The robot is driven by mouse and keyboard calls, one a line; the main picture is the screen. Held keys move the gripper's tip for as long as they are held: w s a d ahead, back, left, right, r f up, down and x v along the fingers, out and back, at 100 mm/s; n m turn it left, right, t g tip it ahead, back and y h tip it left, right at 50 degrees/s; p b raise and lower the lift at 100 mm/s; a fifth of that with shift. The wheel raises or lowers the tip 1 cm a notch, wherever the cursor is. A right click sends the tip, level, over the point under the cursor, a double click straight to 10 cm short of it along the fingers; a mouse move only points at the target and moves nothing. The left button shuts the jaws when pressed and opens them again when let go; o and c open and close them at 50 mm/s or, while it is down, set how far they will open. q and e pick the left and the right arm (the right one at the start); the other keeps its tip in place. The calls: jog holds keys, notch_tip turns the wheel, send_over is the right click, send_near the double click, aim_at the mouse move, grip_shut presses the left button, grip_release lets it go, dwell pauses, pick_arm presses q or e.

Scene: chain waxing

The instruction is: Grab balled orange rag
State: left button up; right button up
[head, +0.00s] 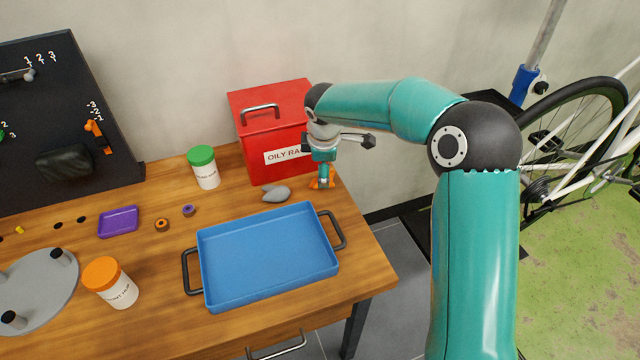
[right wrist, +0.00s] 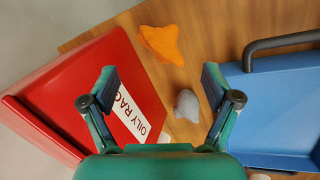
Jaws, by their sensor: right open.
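The balled orange rag (right wrist: 162,43) lies on the wooden table in the right wrist view, beyond my open fingertips. In the head view only orange bits of the rag (head: 316,184) show beneath my right gripper (head: 323,174), which hides the rest. My right gripper (right wrist: 157,80) is open, points down, and has nothing between its fingers. It is above the table, between the red box and the blue tray. I cannot tell its exact height over the rag. My left gripper is in neither view.
A red box (head: 255,124) labelled as oily rags stands close behind. A grey lump (head: 276,193) lies beside the rag; it also shows in the right wrist view (right wrist: 187,104). A blue tray (head: 268,258) with black handles sits in front. A green-lidded jar (head: 204,168) stands left.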

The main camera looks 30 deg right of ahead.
jog(key=x, duration=0.7)
jog(key=shift+f, duration=0.2)
jog(key=shift+a, duration=0.1)
jog(key=c, duration=1.2)
jog(key=shift+r, duration=0.2)
